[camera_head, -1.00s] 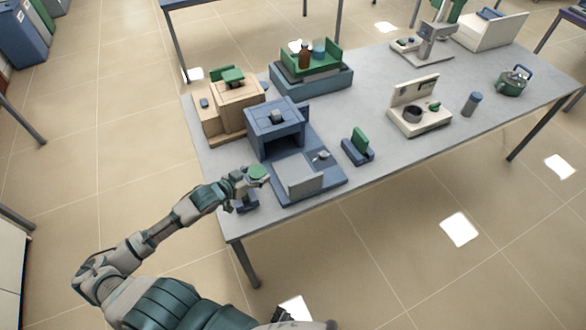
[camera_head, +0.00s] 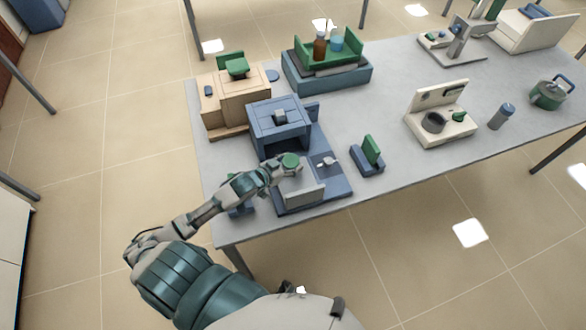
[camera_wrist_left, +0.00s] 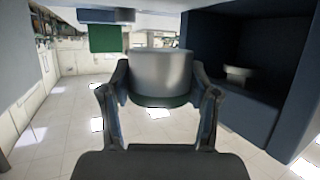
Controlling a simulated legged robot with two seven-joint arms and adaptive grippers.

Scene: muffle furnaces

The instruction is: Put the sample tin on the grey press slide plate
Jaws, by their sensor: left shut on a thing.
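The sample tin (camera_head: 290,161), with a green end facing up, is held in my left gripper (camera_head: 283,168). In the left wrist view the tin (camera_wrist_left: 160,72) is a grey cylinder with a dark green end, with the fingers (camera_wrist_left: 160,100) shut on its two sides. The grey slide plate (camera_head: 297,184) lies in front of the blue press (camera_head: 279,126), with a raised front edge. My gripper and the tin are above the back part of the plate. The gap between tin and plate is not clear. My right gripper is not in view.
The press's dark opening (camera_wrist_left: 240,60) is close to the right of the tin in the left wrist view. A blue block with a green upright (camera_head: 369,155) stands right of the press. A beige box unit (camera_head: 232,102) is behind left. Bare table (camera_head: 375,95) lies farther right.

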